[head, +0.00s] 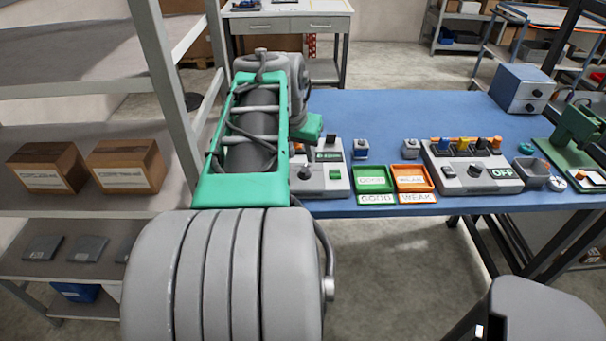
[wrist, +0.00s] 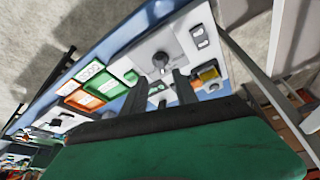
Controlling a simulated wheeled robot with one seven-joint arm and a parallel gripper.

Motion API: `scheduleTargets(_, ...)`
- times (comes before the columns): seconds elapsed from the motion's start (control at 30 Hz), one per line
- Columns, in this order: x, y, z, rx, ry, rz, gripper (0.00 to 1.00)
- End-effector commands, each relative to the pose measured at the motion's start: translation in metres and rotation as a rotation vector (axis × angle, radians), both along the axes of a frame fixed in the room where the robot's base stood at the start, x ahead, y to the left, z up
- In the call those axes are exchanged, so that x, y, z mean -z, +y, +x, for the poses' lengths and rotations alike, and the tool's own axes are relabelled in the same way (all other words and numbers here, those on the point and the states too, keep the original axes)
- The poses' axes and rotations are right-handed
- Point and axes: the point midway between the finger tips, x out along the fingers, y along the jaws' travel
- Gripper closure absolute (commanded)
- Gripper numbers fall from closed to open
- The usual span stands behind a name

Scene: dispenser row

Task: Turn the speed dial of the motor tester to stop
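The motor tester (head: 322,185) is a light grey box at the left end of the blue bench, partly hidden behind my arm in the head view. Its dial (wrist: 160,61) is a round dark grey knob on a darker face in the wrist view; I cannot read its setting. The tester also carries a small display (head: 328,156) and a green part (head: 335,174). My gripper (wrist: 160,77) points down at the tester. Its two dark fingers are apart and empty, with the dial showing beyond and between the tips. Whether they touch it I cannot tell. The head view hides the fingers.
A green GOOD tray (head: 375,186) and an orange WEAK tray (head: 413,187) lie right of the tester. Farther right is a grey unit (head: 485,187) marked OFF. A shelf post (head: 180,90) stands close left of my arm. The bench's back middle (head: 385,115) is clear.

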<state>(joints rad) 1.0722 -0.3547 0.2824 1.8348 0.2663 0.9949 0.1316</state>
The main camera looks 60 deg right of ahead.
Motion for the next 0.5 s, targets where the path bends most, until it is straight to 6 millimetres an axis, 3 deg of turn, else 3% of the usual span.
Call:
scheduleTargets(0.3, 0.053, -0.021, 0.003, -0.003, 0.002, 0.005, 0.65)
scheduleTargets(0.5, 0.065, -0.026, 0.004, -0.006, 0.001, 0.001, 0.65)
